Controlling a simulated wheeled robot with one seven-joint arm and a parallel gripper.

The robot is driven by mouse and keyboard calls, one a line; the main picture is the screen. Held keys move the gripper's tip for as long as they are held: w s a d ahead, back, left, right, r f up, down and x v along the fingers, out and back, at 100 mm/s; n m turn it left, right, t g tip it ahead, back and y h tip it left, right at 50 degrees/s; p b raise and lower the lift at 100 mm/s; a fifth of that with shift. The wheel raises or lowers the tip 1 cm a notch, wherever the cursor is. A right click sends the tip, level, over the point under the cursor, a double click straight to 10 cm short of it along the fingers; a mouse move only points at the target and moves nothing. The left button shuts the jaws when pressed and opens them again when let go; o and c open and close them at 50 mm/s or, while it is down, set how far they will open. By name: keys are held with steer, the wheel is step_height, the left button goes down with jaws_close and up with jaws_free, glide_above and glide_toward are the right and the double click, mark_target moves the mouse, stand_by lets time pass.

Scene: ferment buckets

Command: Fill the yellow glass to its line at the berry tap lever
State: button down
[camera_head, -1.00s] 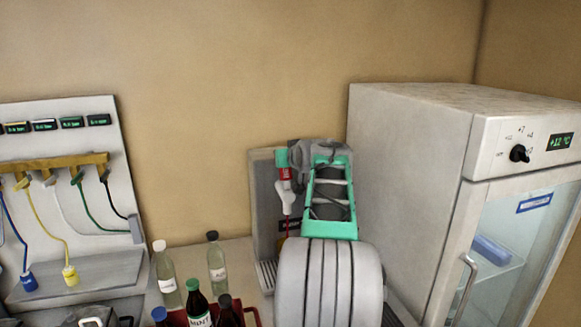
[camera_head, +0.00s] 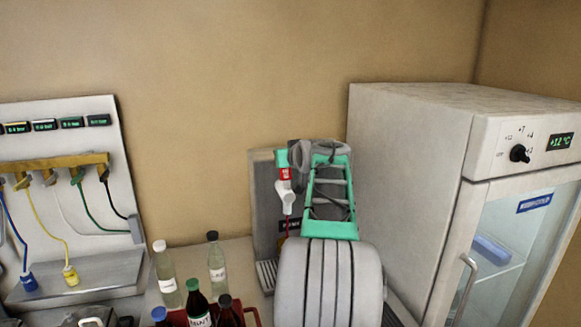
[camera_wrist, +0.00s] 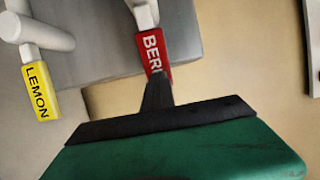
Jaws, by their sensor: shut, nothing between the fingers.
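The red berry tap lever (camera_wrist: 152,52) shows in the wrist view, its label partly cut off by my fingers. In the head view the red lever (camera_head: 284,174) sits above a white spout (camera_head: 285,198). A thin red line, seemingly a stream, runs below the spout. My gripper (camera_wrist: 157,84) is shut and empty, its fingertips at the lower end of the berry lever, seemingly touching it. The yellow glass cannot be made out; my arm hides most of the area under the spout, and the fill level is not visible.
A yellow lemon lever (camera_wrist: 38,88) hangs left of the berry lever in the wrist view. A fridge (camera_head: 420,180) stands right of the tap unit (camera_head: 264,200). Clear bottles (camera_head: 217,264) and a red crate (camera_head: 250,318) with dark bottles stand to the left.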

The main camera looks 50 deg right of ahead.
steer(key=shift+f, duration=0.35)
steer(key=shift+s+a+r+b, duration=0.15)
steer(key=shift+a+b, duration=0.1)
steer(key=shift+b, duration=0.05)
steer(key=r+b+v, duration=0.1)
steer(key=b+v, duration=0.2)
steer(key=v, duration=1)
steer(key=shift+r+b, duration=0.25)
steer(key=shift+b, duration=0.05)
steer(key=shift+s+d, duration=0.1)
